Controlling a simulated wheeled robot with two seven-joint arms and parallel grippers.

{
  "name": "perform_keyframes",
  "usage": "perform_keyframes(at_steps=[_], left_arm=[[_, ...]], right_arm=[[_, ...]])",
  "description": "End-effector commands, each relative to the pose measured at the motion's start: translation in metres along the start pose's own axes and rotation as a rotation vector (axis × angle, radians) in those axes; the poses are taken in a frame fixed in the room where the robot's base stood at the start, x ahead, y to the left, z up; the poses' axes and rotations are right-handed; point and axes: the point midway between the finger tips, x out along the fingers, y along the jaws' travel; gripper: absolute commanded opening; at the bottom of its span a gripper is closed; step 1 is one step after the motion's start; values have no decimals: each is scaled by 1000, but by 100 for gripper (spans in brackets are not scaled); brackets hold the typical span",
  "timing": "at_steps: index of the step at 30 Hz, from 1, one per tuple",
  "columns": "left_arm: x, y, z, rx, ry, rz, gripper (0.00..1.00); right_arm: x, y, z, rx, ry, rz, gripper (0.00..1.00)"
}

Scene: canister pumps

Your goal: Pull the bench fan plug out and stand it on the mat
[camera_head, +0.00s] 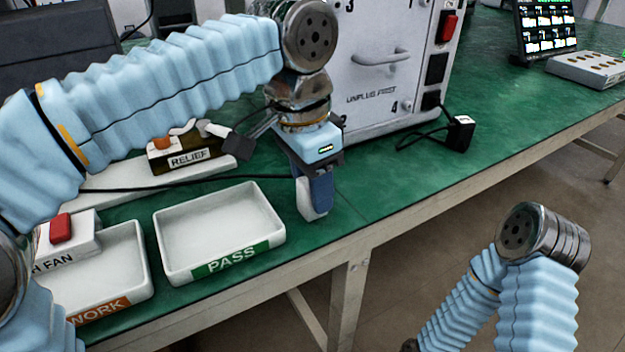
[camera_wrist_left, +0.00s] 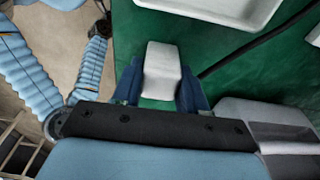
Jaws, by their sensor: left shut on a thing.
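A white block-shaped plug (camera_head: 306,203) is between the blue fingers of my left gripper (camera_head: 316,196), which is shut on it. The plug also shows in the left wrist view (camera_wrist_left: 162,70), with the green surface behind it. A black cord (camera_wrist_left: 245,52) runs to it and passes behind a finger. The green mat (camera_head: 350,200) covers the bench top, and the plug is over it near the front edge. I cannot tell whether the plug touches the mat. A white box with a red switch (camera_head: 60,229), its label partly reading "FAN", stands at lower left. My right gripper is outside the frames.
A white PASS tray (camera_head: 265,247) lies left of the plug, and an orange-labelled tray (camera_head: 138,290) further left. A RELIEF box (camera_head: 188,160) stands behind. A grey cabinet (camera_head: 370,85) and a black plug (camera_head: 460,133) stand at the back. Bare mat lies right of my left gripper.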

Motion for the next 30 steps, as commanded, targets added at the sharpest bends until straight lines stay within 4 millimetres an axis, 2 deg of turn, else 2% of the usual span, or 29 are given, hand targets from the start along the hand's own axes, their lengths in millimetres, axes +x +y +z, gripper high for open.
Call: perform_keyframes(at_steps=[4, 5, 10, 20, 23, 30], left_arm=[[0, 0, 0, 0, 0, 0, 12], [0, 0, 0, 0, 0, 0, 47], [0, 0, 0, 0, 0, 0, 72], [-4, 0, 0, 0, 0, 0, 72], [-17, 0, -1, 0, 2, -1, 72], [-76, 0, -2, 1, 4, -1, 72]], right_arm=[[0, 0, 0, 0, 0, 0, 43], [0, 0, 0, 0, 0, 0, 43], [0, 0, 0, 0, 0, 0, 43], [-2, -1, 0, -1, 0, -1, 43], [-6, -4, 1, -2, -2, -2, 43], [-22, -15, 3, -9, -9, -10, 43]])
